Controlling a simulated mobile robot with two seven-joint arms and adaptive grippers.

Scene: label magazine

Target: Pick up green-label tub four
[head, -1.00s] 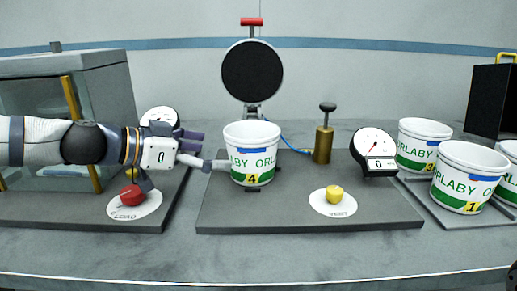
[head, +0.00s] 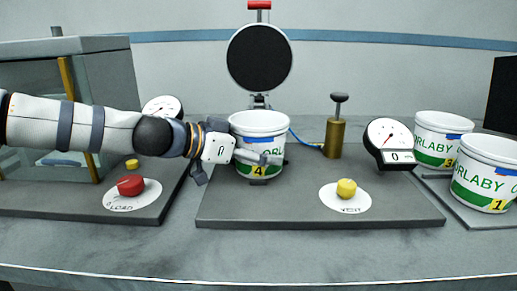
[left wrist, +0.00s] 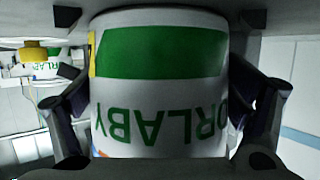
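Green-label tub four (head: 262,128) is a white tub with a green band, blue marks and a yellow "4" tag. It stands upright on the grey middle plate (head: 300,212). My left gripper (head: 258,158) reaches it from the left, with a finger across its front. In the left wrist view the tub (left wrist: 160,100) fills the middle, between the two dark fingers. The fingers look spread around the tub, close to its sides; firm contact does not show. My right gripper is not in view.
A round black disc (head: 260,57) with a red handle stands behind the tub. A brass post (head: 334,137), a dial (head: 387,138) and a yellow button (head: 346,188) are on the right. A red button (head: 131,185) lies below my left arm. Tubs three (head: 440,140) and one (head: 485,173) stand farther right.

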